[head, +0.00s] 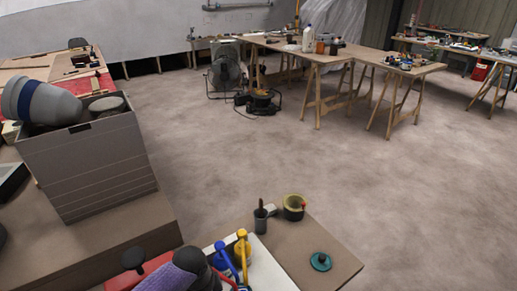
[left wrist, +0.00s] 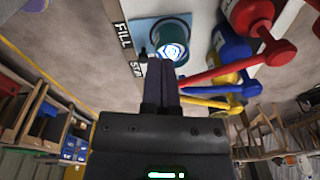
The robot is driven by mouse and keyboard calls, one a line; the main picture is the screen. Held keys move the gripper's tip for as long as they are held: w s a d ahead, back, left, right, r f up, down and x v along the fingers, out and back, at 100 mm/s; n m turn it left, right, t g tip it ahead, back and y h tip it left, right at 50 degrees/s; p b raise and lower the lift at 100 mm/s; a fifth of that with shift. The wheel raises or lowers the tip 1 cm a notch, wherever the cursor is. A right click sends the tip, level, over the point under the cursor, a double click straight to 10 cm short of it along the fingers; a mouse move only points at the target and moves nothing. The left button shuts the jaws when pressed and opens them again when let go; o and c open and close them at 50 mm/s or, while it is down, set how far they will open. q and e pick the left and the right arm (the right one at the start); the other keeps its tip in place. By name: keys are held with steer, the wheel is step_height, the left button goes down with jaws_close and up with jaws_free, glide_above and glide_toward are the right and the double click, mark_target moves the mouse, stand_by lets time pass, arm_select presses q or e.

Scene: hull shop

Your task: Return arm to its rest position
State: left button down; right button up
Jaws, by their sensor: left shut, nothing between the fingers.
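My left gripper (left wrist: 168,82) shows in the left wrist view with its two dark fingers together and nothing between them. Its fingertips point toward a dark teal round pot (left wrist: 172,50) with a white and blue pattern; I cannot tell the gap between them. Red (left wrist: 252,18), blue (left wrist: 232,50) and yellow (left wrist: 224,83) pump-topped containers are beside the fingers, to the right. In the head view I cannot make out the left gripper's fingers. The blue (head: 222,257) and yellow (head: 242,249) pumps stand at the bottom there. My right gripper is in neither view.
A near bench (head: 325,250) holds a dark cup (head: 260,217), a yellowish pot (head: 294,206) and a teal lid-like disc (head: 320,261). A grey box (head: 85,165) stands at the left. Trestle tables (head: 345,56) and a fan (head: 225,68) are farther back. Open floor (head: 250,140) lies between.

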arm_select(q)
steer(key=s+a+f+n, duration=0.1)
steer(key=s+f+n, duration=0.1)
steer(key=s+f, duration=0.2)
steer(key=s+a+f+n, duration=0.1)
steer(key=s+f+n, duration=0.1)
steer(key=s+f, duration=0.3)
steer(key=s+a+f+n, duration=0.1)
steer(key=s+f+n, duration=0.1)
steer(key=s+f, duration=0.3)
steer(key=shift+s+a+f+n+t, duration=0.15)
steer(key=shift+s+a+n+t, duration=0.2)
steer(key=shift+s, duration=0.3)
steer(key=s+a+f+n, duration=0.1)
steer(key=s+f+n, duration=0.1)
steer(key=s, duration=0.8)
steer(key=s+a+f+n+y, duration=0.1)
steer(key=s+f+n, duration=0.1)
steer(key=s, duration=0.9)
steer(key=shift+a+f, duration=0.3)
steer(key=shift+f, duration=0.05)
steer(key=shift+w+n, duration=0.15)
steer(key=shift+n, duration=0.1)
